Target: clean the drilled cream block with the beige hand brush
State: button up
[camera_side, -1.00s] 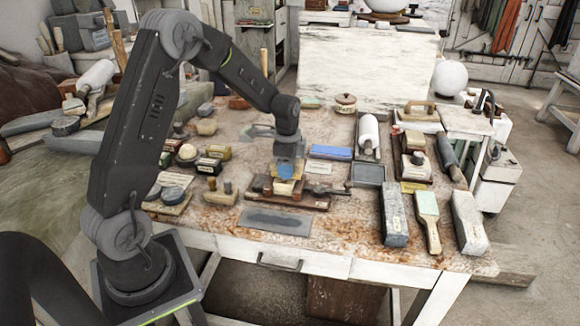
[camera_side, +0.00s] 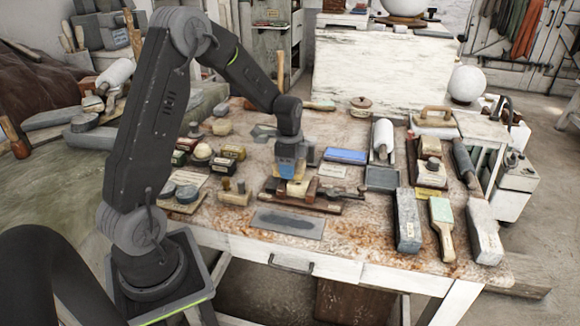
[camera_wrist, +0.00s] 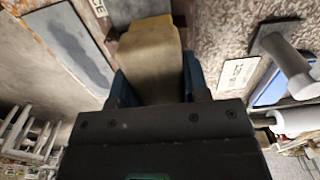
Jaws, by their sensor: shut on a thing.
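My gripper (camera_side: 291,172) is shut on a beige block-shaped body, which I take to be the beige hand brush (camera_wrist: 152,62). In the wrist view it fills the space between the blue fingers and has a yellower strip at its far end. In the side view my gripper is low over the left part of a brown wooden board (camera_side: 327,207) with fittings on it. A cream patch shows just below the fingers; I cannot tell whether it is the brush or the drilled cream block. The block's holes are not visible, and contact is hidden.
A dark flat plate (camera_side: 288,222) lies in front of the board. A blue block (camera_side: 346,156) and a white roller (camera_side: 382,140) stand behind right. A green-faced brush (camera_side: 441,212) lies between grey blocks at right. Small blocks and pots crowd the left.

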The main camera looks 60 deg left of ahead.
aim_at(304, 163)
jog(key=shift+w+d, duration=1.55)
jog(key=shift+a, duration=0.1)
jog(key=shift+s+a, duration=1.5)
jog(key=shift+s, duration=0.1)
jog(key=shift+w+d+r, duration=0.75)
jog(key=shift+w+d, duration=0.05)
jog(key=shift+f, duration=0.75)
